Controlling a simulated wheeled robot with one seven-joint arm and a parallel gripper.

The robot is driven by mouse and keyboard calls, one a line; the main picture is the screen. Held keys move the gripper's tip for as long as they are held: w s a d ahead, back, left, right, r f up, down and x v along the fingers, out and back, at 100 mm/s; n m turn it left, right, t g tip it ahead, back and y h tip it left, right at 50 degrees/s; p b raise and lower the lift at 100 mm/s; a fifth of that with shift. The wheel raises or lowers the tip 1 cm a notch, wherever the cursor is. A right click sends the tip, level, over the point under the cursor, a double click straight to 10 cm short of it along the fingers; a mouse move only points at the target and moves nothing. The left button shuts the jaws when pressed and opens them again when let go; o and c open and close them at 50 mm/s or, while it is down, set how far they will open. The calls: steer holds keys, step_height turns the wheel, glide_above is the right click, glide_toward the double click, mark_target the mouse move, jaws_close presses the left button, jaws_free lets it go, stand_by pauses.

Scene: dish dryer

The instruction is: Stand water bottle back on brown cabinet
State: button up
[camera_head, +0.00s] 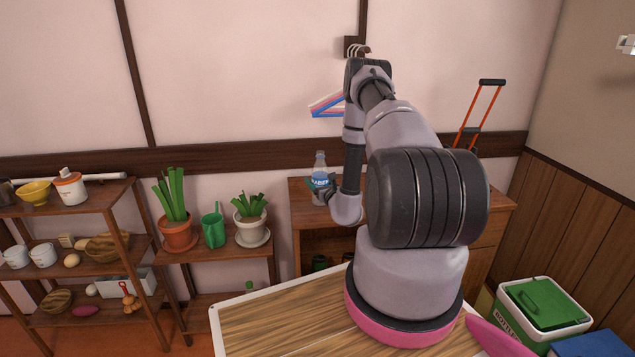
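A clear water bottle (320,164) with a blue label stands upright at the left end of the brown cabinet (492,206), over its top. My gripper (321,187) reaches in from the right at the bottle's lower half, with dark fingers around it. It looks shut on the bottle, though the fingers are small in this view. I cannot tell whether the bottle's base touches the cabinet top. My arm hides the middle of the cabinet top.
Potted plants (178,233) and a green watering can (214,228) stand on a shelf left of the cabinet. A wooden table (262,325) is in front. A green-lidded bin (543,303) is at right.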

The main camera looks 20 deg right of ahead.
steer(key=shift+f, duration=0.1)
steer(key=o, duration=1.5)
steer(key=s, duration=1.2)
